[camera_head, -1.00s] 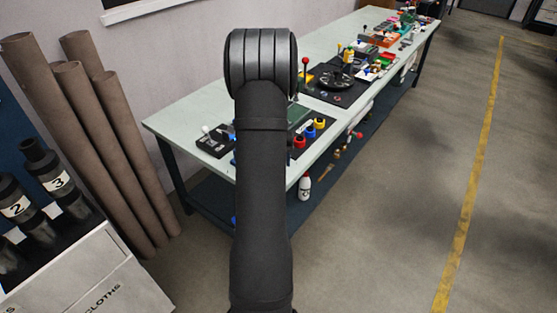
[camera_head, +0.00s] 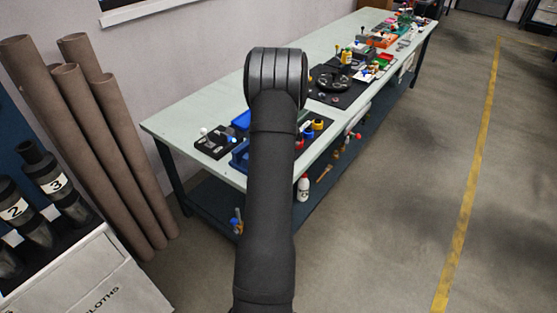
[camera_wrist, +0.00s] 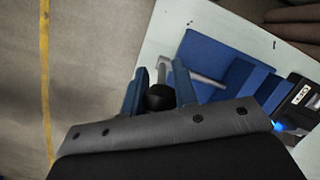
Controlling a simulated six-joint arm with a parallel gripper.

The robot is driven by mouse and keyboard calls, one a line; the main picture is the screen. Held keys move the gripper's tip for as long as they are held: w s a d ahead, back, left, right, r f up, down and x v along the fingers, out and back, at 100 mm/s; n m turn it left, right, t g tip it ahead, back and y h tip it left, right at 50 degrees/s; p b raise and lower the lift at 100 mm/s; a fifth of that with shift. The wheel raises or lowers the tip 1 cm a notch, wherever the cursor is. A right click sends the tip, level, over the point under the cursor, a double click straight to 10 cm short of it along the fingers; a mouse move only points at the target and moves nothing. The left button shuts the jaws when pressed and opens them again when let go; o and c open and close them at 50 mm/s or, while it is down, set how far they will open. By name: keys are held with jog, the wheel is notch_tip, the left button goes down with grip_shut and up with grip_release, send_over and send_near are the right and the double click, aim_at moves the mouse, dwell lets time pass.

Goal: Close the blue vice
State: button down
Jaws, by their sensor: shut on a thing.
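The blue vice (camera_wrist: 204,52) is on the pale bench top in the wrist view, with a grey handle bar (camera_wrist: 198,77) reaching from it toward my fingers. A dark round knob (camera_wrist: 160,97) sits at the bar's near end. My gripper (camera_wrist: 160,76) has its two blue fingers on either side of the knob, shut on it. In the head view, parts of the blue vice (camera_head: 239,157) show left of my arm near the bench's front edge. My arm hides the rest of it, and my fingers are hidden there.
The workbench (camera_head: 180,120) runs away to the back right with many tools on it. A black base plate with small knobs (camera_head: 213,143) lies left of the vice. Brown tubes (camera_head: 100,110) lean on the wall at left. The floor at right is clear.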

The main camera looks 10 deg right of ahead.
jog(key=shift+w+d+f+g+y, duration=0.2)
jog(key=shift+w+d+g+y, duration=0.2)
jog(key=shift+g+y, duration=0.35)
jog(key=shift+w+d+f+g+y, duration=0.25)
jog(key=shift+w+d+g+y, duration=0.1)
jog(key=shift+w+g+y, duration=0.3)
jog(key=shift+w+d+f+g+y, duration=0.2)
jog(key=shift+w+d+g+y, duration=0.15)
jog(key=shift+g+y, duration=0.5)
jog(key=c, duration=1.3)
grip_release()
jog(key=shift+f, duration=0.1)
jog(key=shift+o, duration=0.8)
jog(key=shift+d, duration=0.1)
jog(key=shift+s, duration=0.1)
